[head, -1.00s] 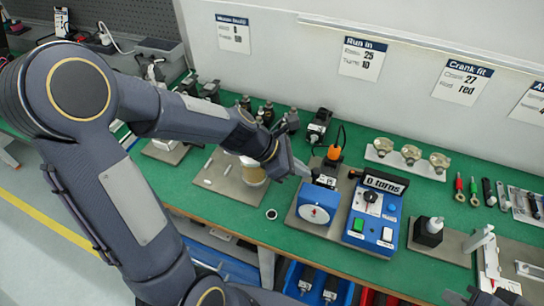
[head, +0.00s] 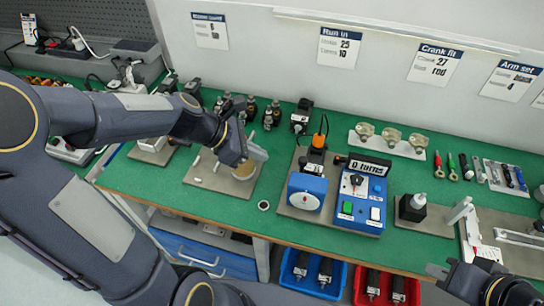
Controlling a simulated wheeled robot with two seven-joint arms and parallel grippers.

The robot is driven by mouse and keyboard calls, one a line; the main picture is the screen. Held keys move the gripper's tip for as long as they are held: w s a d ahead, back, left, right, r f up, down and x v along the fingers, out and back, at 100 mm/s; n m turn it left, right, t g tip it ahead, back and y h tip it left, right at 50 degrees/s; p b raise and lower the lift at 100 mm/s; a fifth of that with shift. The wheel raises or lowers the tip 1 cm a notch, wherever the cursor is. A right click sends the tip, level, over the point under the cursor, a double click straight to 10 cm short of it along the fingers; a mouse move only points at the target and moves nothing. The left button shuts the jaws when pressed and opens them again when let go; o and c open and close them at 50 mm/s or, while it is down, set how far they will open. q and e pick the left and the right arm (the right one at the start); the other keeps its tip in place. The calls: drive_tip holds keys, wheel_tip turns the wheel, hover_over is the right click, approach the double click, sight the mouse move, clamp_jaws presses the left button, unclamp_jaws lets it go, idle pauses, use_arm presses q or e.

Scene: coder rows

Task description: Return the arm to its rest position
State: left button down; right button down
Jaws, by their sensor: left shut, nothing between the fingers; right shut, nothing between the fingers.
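My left arm comes in from the left and reaches over the green bench (head: 140,183). Its gripper (head: 258,152) is shut and empty, held above the grey plate with a tan round part (head: 243,171), which it partly hides. My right gripper (head: 436,271) shows at the bottom right, in front of the bench's edge, shut and empty. Most of the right arm is out of view.
A blue box with a white dial (head: 306,192) and a blue control box reading "0 turns" (head: 361,203) stand right of my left gripper. Blue (head: 303,284) and red bins (head: 360,290) sit below the bench's front edge. Several small black devices stand behind.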

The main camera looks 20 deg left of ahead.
use_arm(q)
drive_tip(key=v, duration=0.4)
drive_tip(key=shift+s+a, duration=0.1)
drive_tip(key=shift+a, duration=0.15)
drive_tip(key=s+r+m+t+y, duration=0.1)
drive_tip(key=s+m+y, duration=0.2)
drive_tip(key=s+m, duration=1.3)
drive_tip(key=m, duration=0.6)
drive_tip(key=shift+d+r+y, duration=0.35)
drive_tip(key=shift+d+y, duration=0.05)
drive_tip(key=shift+s, duration=0.1)
